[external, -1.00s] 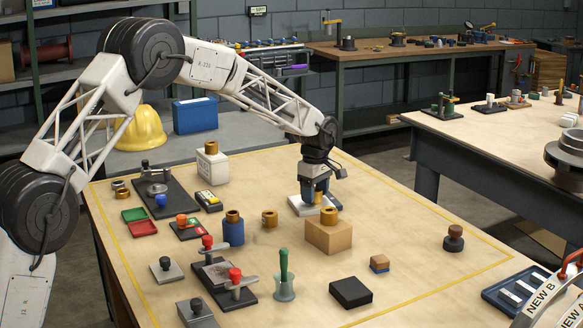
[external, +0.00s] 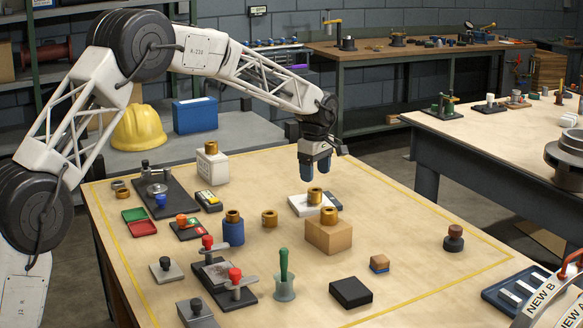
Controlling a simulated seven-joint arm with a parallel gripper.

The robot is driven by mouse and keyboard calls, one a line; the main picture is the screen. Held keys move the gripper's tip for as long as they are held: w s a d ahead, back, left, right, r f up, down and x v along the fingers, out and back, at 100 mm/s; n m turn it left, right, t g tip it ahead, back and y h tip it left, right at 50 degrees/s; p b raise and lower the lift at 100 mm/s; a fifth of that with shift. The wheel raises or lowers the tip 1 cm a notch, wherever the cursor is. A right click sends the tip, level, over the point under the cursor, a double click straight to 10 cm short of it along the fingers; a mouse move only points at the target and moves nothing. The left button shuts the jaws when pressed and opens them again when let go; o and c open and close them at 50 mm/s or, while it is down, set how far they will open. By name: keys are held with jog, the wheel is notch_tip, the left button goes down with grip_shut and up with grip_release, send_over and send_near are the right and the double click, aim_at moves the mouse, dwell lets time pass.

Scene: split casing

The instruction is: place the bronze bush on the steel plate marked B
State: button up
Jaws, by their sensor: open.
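A bronze bush (external: 315,195) stands upright on a pale steel plate (external: 299,206) near the middle of the table. Any letter on this plate is too small to read. My gripper (external: 315,172) is open and empty, pointing down just above this bush and apart from it. Other bronze bushes sit on a cardboard-coloured block (external: 329,236), on a blue cylinder (external: 233,232), on a white block (external: 212,167) and on the bare table (external: 269,218). The block in front partly hides the plate's near side.
A green-handled tool (external: 284,270) stands upright in a cup at the front. Clamps with red knobs (external: 235,276), a black block (external: 350,292) and a dark knob (external: 453,238) stand around. The table's right side is mostly clear.

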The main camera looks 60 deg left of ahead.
aim_at(315, 191)
jog(key=shift+r, duration=2.95)
jog(key=s+d+r+m+t, duration=0.1)
jog(key=s+d+r+m, duration=0.5)
jog(key=s+d, duration=0.7)
jog(key=s+d+r+m, duration=0.5)
jog(key=s+d+r, duration=0.3)
jog(key=s+d, duration=0.4)
jog(key=s+d+f+m, duration=0.2)
jog(key=s+d+m, duration=0.2)
jog(key=s, duration=0.8)
jog(key=s+d+f+m+t, duration=0.1)
jog(key=s+d+f+m, duration=0.2)
jog(key=s, duration=0.9)
jog(key=s+d+f+m, duration=0.3)
jog(key=s+d, duration=0.4)
jog(key=s, duration=0.5)
jog(key=shift+m+t, duration=0.3)
jog(key=shift+m, duration=0.5)
